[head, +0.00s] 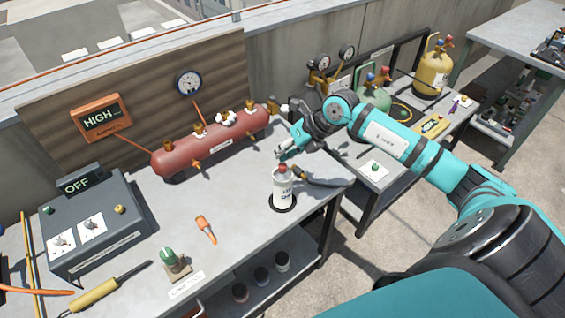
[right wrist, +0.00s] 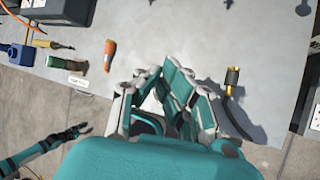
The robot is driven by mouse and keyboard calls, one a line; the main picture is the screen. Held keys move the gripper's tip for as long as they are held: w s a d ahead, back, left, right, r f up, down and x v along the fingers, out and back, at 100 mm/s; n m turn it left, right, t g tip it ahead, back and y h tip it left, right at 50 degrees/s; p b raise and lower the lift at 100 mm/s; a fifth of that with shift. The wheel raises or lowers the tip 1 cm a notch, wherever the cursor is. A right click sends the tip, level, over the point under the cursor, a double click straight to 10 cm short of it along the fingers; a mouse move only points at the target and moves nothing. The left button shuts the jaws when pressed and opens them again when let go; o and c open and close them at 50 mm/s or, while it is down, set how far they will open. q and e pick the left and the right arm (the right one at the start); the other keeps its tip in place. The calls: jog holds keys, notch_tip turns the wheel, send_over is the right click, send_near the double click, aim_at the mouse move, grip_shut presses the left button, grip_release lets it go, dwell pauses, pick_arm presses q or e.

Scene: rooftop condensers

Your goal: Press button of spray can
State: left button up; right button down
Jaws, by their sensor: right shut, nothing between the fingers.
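The spray can (head: 283,192) is white with dark print and a red top (head: 282,168). It stands upright on a black round mat (head: 294,207) near the workbench's right edge. My right gripper (head: 281,155) is shut and empty, with its fingertips just above the red top. I cannot tell whether they touch it. In the right wrist view the shut fingers (right wrist: 168,92) hide most of the can; a pale patch shows between them. My left gripper (right wrist: 82,130) shows small at the lower left of that view, away from the bench; its opening is unclear.
A red tank (head: 212,142) with brass valves lies behind the can. A grey control box (head: 92,222) reads OFF, and an orange sign (head: 101,117) reads HIGH. An orange-handled tool (head: 206,229) lies left of the can. A black hose (head: 322,180) lies close on its right.

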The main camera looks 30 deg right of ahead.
jog(key=shift+r, duration=0.3)
jog(key=shift+r+p, duration=1.6)
jog(key=shift+r, duration=0.9)
jog(key=shift+f, duration=0.1)
